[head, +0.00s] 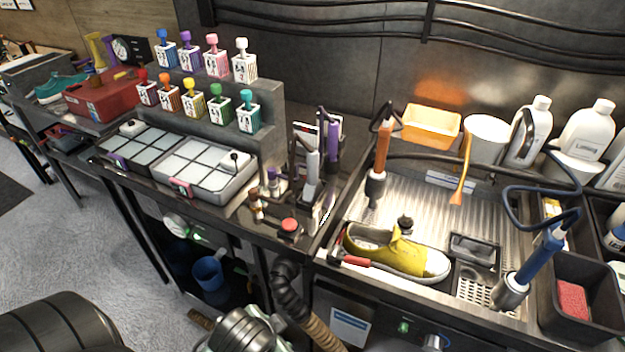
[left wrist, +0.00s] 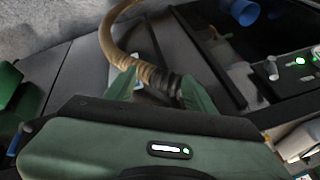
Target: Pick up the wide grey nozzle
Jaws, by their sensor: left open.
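I cannot pick out the wide grey nozzle for certain. A light grey upright tool (head: 311,172) stands in the rack between the trays and the sink, and its lower end looks broader; it may be this nozzle. My left gripper (left wrist: 158,80) is open in the left wrist view, its green fingers pointing toward the ribbed hose (left wrist: 123,50). The hose's dark end passes between or behind the fingers; I cannot tell if they touch. In the head view my left wrist is low at the bottom centre, below the bench front, with its fingertips unclear. My right gripper is out of view.
A yellow sneaker (head: 397,253) lies at the front of the metal sink (head: 440,205). A red knob (head: 289,227) and small bottles crowd the bench edge near the rack. The ribbed hose (head: 323,328) hangs before the bench. A blue cup (head: 208,273) is underneath.

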